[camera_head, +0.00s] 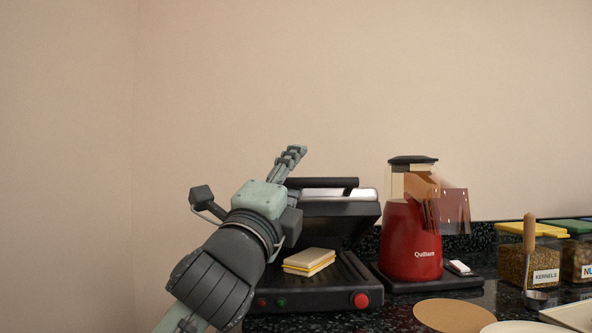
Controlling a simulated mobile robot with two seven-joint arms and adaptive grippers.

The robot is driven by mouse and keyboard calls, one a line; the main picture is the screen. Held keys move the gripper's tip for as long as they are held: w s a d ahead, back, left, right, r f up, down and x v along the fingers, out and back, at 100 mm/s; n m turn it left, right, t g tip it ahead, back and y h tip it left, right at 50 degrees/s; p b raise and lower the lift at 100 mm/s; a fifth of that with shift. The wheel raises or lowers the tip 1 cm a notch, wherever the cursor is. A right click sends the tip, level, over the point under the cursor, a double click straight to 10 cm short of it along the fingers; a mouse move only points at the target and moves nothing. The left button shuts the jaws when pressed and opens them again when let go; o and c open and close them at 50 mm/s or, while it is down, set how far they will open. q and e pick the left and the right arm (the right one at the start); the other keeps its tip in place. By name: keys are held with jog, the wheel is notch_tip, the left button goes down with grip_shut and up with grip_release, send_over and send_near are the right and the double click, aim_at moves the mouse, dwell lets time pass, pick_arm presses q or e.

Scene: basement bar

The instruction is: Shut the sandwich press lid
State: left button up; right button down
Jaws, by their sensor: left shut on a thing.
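The sandwich press is dark grey, with its base (325,298) on the counter and its lid (340,220) raised and tilted back. The lid has a silver top strip and a black bar handle (330,183) along its upper edge. A sandwich (309,262) with a yellow filling lies on the ribbed lower plate. My left gripper (290,158) is at the left end of the handle and shut on it, its fingers pointing up and right. The gripper and arm hide the press's left side. My right gripper is not in view.
A red blender-like machine (408,243) stands on a black base close to the press's right. Further right are a jar of kernels (530,262), a wooden-handled scoop (530,240) and a round tan board (453,315). A plain wall is behind.

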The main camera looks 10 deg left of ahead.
pick_arm(q)
jog(key=s+a+f+b, duration=0.2)
jog(key=s+f+b, duration=0.2)
jog(key=s+f, duration=0.1)
jog(key=shift+s+a+f, duration=0.25)
jog(key=shift+a+f, duration=0.05)
jog(key=shift+f, duration=0.45)
dwell(0.3)
jog(key=shift+f, duration=0.1)
dwell(0.3)
jog(key=shift+c, duration=0.4)
